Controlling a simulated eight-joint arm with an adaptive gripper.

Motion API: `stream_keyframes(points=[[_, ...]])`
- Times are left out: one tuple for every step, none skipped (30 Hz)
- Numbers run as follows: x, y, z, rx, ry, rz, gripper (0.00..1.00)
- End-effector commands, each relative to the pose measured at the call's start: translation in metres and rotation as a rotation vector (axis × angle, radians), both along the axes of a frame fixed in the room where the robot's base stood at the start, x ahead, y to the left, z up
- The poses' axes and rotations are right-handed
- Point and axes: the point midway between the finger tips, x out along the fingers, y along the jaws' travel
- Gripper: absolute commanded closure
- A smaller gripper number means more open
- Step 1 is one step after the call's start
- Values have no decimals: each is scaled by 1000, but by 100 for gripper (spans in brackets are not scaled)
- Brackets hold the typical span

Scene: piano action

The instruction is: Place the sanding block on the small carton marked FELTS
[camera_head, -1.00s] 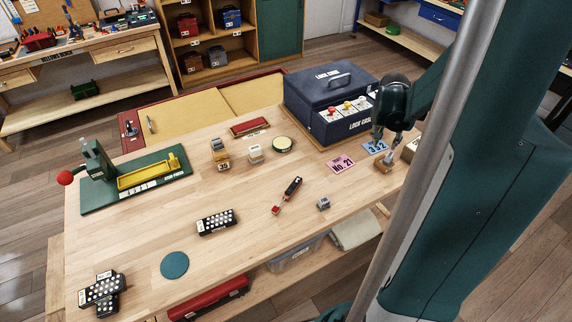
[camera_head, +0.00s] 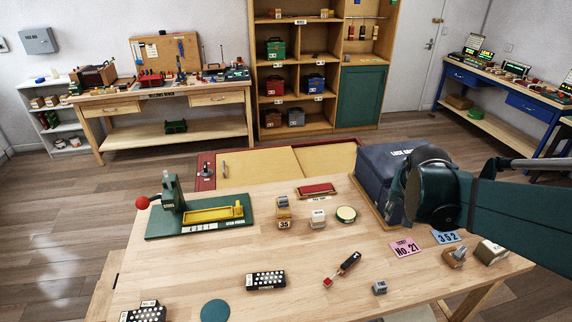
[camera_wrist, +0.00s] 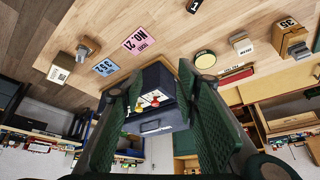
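What looks like the sanding block, a wooden block with a grey top (camera_head: 456,254), rests on the table's right part. It also shows in the wrist view (camera_wrist: 87,47). A small cream carton (camera_head: 491,252) stands just right of it, apart; it also appears in the wrist view (camera_wrist: 61,68). Its lettering is too small to read surely, so I cannot confirm FELTS. My gripper (camera_wrist: 160,78) is open and empty, its dark green fingers wide apart, with the blue case beyond them. In the head view it is above the table's right side, in front of the case.
The blue lock case (camera_head: 376,165) stands at the back right, partly behind my gripper. Pink (camera_head: 405,249) and blue (camera_head: 445,237) number cards lie left of the block. A white box (camera_head: 318,219), a round tin (camera_head: 346,214) and a small grey-topped block (camera_head: 380,287) stand elsewhere.

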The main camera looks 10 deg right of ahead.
Motion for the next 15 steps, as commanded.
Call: stream_keyframes(points=[[-2,15,5,-3,-5,31,68],[-3,23,7,-5,-8,48,68],[-5,33,10,-7,-11,71,68],[-6,41,13,-9,-14,88,68],[-8,48,14,-10,-18,105,68],[-10,58,17,-13,-21,128,68],[-12,66,20,-14,-24,146,68],[-13,73,22,-16,-28,163,68],[-16,83,24,-18,-32,186,68],[-18,90,26,-20,-35,203,68],[-20,97,27,-22,-38,220,68],[-23,106,29,-24,-42,243,68],[-26,113,31,-25,-45,259,68],[-28,120,33,-28,-48,276,68],[-32,129,34,-30,-53,300,68]])
